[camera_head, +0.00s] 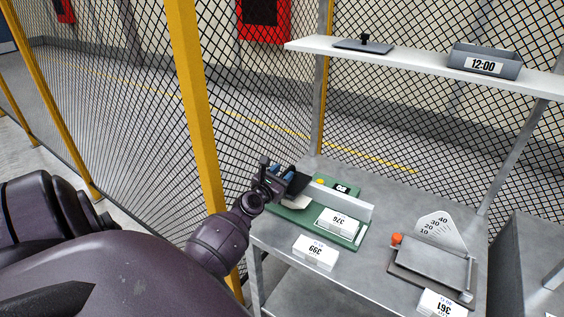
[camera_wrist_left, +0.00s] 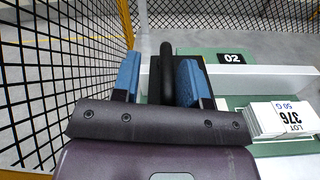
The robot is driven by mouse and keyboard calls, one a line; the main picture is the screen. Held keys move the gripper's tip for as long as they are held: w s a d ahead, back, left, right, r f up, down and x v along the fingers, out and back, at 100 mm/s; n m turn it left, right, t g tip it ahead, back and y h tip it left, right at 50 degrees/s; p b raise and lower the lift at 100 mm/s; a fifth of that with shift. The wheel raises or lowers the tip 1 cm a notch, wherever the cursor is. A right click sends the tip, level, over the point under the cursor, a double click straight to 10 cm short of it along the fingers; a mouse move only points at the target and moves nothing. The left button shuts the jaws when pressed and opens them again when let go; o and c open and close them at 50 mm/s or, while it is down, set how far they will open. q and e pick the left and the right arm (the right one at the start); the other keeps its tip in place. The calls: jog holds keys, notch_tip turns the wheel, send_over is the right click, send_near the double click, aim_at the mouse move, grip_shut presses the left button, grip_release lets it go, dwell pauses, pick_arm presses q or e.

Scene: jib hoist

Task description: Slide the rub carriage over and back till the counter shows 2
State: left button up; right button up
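The rub tester has a green base (camera_head: 291,212) with a pale rail (camera_head: 343,196) along it. Its black carriage (camera_wrist_left: 190,61) is at the rail's left part, with an upright dark handle (camera_wrist_left: 166,75). My left gripper (camera_head: 281,173) is over the carriage. In the left wrist view its blue fingers (camera_wrist_left: 158,82) stand apart on either side of the handle, with a gap seen at the left finger. The counter (camera_wrist_left: 231,58) looks to show 02; it is small in the head view (camera_head: 342,188). My right gripper is not in view.
A white block marked 376 (camera_head: 338,222) lies on the tester and one marked 399 (camera_head: 316,252) in front. A scale-like device (camera_head: 432,262) and block 361 (camera_head: 441,303) are to the right. A shelf (camera_head: 420,62) hangs above; a yellow post (camera_head: 190,100) and mesh fence stand left.

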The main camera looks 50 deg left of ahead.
pick_arm(q)
jog(key=shift+d, duration=0.1)
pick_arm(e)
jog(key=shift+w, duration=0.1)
pick_arm(q)
jog(key=shift+s, duration=0.35)
jog(key=v, duration=1)
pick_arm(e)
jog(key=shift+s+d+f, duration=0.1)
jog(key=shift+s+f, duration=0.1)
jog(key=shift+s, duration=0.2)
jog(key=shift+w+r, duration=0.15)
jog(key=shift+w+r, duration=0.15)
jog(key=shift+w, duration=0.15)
